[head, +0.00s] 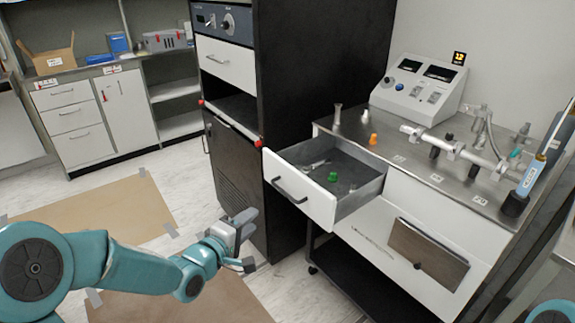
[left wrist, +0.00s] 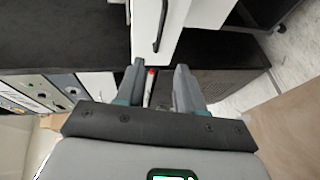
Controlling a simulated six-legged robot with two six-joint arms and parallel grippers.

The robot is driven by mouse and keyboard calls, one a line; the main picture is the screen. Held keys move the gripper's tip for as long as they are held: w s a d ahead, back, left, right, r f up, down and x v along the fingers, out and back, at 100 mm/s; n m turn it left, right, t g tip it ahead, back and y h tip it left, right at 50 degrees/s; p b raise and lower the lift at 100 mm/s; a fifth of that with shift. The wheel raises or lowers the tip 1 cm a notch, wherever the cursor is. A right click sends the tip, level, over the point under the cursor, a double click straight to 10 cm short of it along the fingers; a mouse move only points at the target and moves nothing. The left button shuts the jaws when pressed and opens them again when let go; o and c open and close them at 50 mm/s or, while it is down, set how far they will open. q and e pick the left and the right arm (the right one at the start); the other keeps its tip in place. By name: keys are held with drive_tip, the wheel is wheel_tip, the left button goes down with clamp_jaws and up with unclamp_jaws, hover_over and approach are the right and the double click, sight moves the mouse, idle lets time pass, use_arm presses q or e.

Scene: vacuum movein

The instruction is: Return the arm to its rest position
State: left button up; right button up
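My left arm (head: 135,268) comes in from the left and reaches toward the middle of the head view. Its gripper (head: 246,240) is in front of the black cabinet, left of and below the open white drawer (head: 300,200). In the left wrist view the two fingers (left wrist: 158,82) stand apart with nothing between them. The drawer's front and dark handle (left wrist: 161,25) show beyond the fingertips. A small teal part of my own body (head: 553,312) shows at the bottom right of the head view. My right gripper is not seen.
The open drawer holds a green item (head: 332,177) and other small parts. The tall black cabinet (head: 310,80) stands behind my gripper. The steel bench top (head: 405,165) carries a control box (head: 418,88) and pipework. Brown sheets (head: 100,208) lie on the floor, left of the cabinet.

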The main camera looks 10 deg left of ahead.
use_arm(q)
drive_tip(key=s+d+f+g+p, duration=0.6)
drive_tip(key=s+d+f+p, duration=0.15)
drive_tip(key=f, duration=0.35)
drive_tip(key=s+d+f+m+g+p, duration=0.1)
drive_tip(key=s+f+m+g, duration=0.3)
drive_tip(key=s, duration=0.6)
drive_tip(key=s+d+f+m+g+p, duration=0.1)
drive_tip(key=s+f+m+g, duration=0.3)
drive_tip(key=s+m, duration=0.4)
drive_tip(key=s+d+f, duration=0.1)
drive_tip(key=s, duration=0.2)
drive_tip(key=shift+s+f+g+p, duration=0.25)
drive_tip(key=shift+f+g+p, duration=0.05)
drive_tip(key=shift+g+p, duration=0.1)
